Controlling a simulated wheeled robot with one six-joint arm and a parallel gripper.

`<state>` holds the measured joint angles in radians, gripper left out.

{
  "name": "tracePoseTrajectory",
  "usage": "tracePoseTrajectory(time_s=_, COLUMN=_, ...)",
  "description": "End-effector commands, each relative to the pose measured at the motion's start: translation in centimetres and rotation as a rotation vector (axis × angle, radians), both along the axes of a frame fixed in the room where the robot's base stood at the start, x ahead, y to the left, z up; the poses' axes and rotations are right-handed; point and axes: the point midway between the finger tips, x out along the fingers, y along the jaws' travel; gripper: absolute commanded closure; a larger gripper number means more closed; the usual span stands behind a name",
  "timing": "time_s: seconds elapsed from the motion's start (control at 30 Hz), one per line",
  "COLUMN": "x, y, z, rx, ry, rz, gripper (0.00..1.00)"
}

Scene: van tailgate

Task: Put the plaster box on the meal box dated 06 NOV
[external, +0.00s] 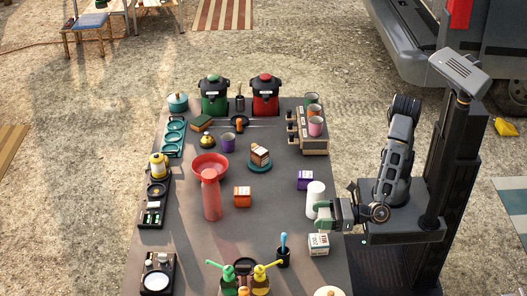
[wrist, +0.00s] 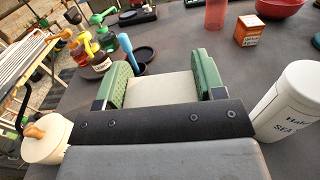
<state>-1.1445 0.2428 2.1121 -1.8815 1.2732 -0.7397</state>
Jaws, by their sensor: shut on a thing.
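A white box (external: 318,246) with dark and orange print, which I take to be the plaster box, is at the right front of the table. In the wrist view its plain pale face (wrist: 160,90) fills the space between the green fingers of my gripper (wrist: 162,80). Small boxes with labels stand further back: an orange one (external: 243,197), a purple one (external: 305,179) and a brown-and-white one (external: 260,157) on a teal dish. I cannot read a date on any.
A white canister (wrist: 288,105) stands close to the right of my gripper in the wrist view. A dark cup with a blue spoon (external: 283,256), pump bottles (external: 262,278) and a round cream lid (wrist: 42,140) are near. A red bottle (external: 211,195) and bowl (external: 210,165) stand mid-table.

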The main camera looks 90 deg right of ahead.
Motion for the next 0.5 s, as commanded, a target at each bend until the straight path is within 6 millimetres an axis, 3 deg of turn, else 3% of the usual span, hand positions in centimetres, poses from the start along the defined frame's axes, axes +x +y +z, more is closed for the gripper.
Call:
tracePoseTrajectory(time_s=0.37, x=1.1, y=0.9, z=-1.8, rx=0.0, ry=0.0, rz=-0.001, gripper=0.59)
tracePoseTrajectory(time_s=0.5, x=1.1, y=1.0, z=-3.7, rx=-0.003, ry=0.001, rz=0.0, gripper=0.59)
